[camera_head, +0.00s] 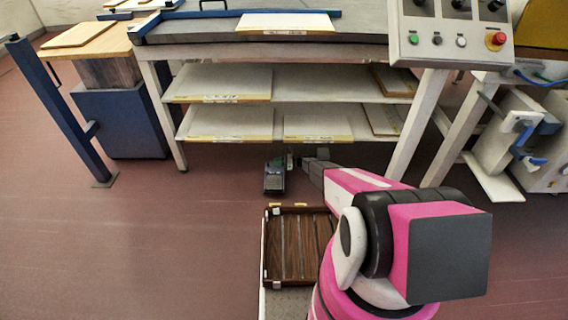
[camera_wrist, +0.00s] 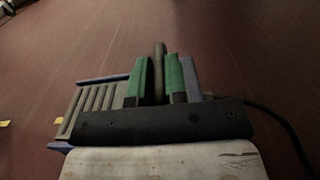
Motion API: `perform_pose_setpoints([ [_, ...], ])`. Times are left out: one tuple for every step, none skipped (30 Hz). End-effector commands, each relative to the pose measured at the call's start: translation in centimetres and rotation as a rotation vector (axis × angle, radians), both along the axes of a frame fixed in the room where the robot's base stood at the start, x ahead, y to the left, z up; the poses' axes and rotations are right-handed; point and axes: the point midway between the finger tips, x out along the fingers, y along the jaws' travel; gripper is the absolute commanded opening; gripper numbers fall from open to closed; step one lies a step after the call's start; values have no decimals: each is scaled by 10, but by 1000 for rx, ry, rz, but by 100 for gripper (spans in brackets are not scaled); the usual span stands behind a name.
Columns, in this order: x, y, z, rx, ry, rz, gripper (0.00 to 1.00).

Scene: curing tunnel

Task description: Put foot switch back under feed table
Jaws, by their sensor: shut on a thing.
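The foot switch (camera_head: 274,181) is a dark, blue-edged box on or just above the red-brown floor, in front of the lower shelf of the feed table (camera_head: 250,52). In the wrist view its ribbed pedal (camera_wrist: 92,100) shows at the left, with blue edges. My gripper (camera_head: 290,160) is at the right side of the switch. In the wrist view my gripper (camera_wrist: 158,75) has green finger pads shut on an upright grey bar, which looks like part of the switch. The gripper body hides the lower part of the switch. I cannot tell whether it touches the floor.
The feed table's lower shelf (camera_head: 231,122) holds flat boards, with open floor beneath. Its leg (camera_head: 163,112) stands left; a sloped post (camera_head: 417,122) carries the control panel (camera_head: 452,32) at right. A black cable (camera_wrist: 283,130) runs at the right. A wooden slatted tray (camera_head: 271,275) sits nearer me.

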Motion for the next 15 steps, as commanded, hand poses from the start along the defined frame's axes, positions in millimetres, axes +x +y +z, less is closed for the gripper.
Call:
perform_pose_setpoints([
  [0, 3, 2, 4, 1, 0, 0],
  [0, 4, 2, 4, 1, 0, 0],
  [0, 5, 2, 4, 1, 0, 0],
  [0, 6, 2, 5, 0, 0, 0],
  [0, 7, 2, 5, 1, 0, 0],
  [0, 9, 2, 5, 0, 1, 0],
  [0, 11, 2, 5, 1, 1, 0],
  [0, 13, 2, 5, 1, 1, 0],
  [0, 17, 2, 5, 1, 2, 0],
  [1, 20, 2, 4, 1, 2, 0],
  [2, 18, -5, 4, 1, 1, 0],
  [2, 18, -11, 4, 2, 0, 0],
  [2, 18, -16, 4, 2, 0, 0],
  [2, 18, -20, 4, 2, 0, 0],
  [2, 18, -25, 4, 2, 0, 0],
])
